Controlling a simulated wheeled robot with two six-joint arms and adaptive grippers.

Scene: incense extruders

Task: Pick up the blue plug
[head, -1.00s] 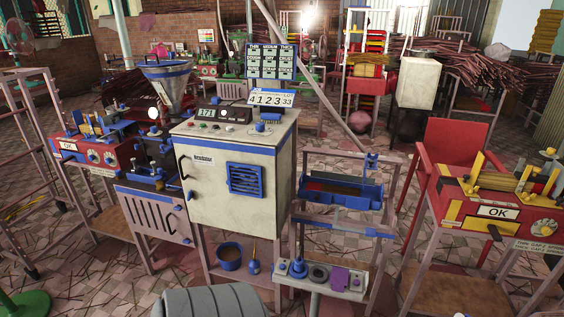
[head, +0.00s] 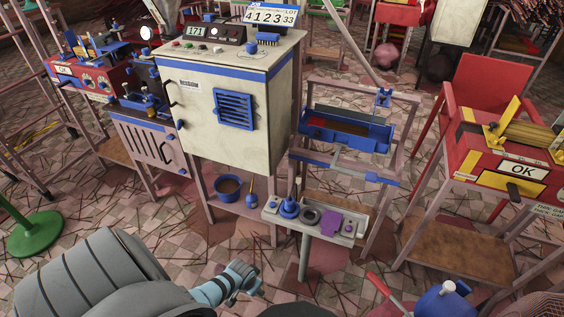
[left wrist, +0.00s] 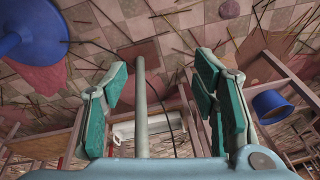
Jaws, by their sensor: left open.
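The blue plug (head: 289,207) stands upright on a small pale tray (head: 267,213) in the head view. A dark ring (head: 310,216) and a purple piece (head: 331,224) sit to its right on the same tray. My left gripper (head: 243,284) is in the lower middle of the head view, in front of and below the tray, apart from the plug. In the left wrist view the left gripper (left wrist: 158,90) is open, with its green pads wide apart and nothing held. I cannot make out the plug in the wrist view. My right gripper is not in view.
A post (head: 305,257) carries the tray. A white cabinet (head: 226,113) stands behind it, with a blue bowl (head: 229,188) low at its left. A rack with a blue bin (head: 345,130) is behind right. A red OK machine (head: 500,165) is at the right.

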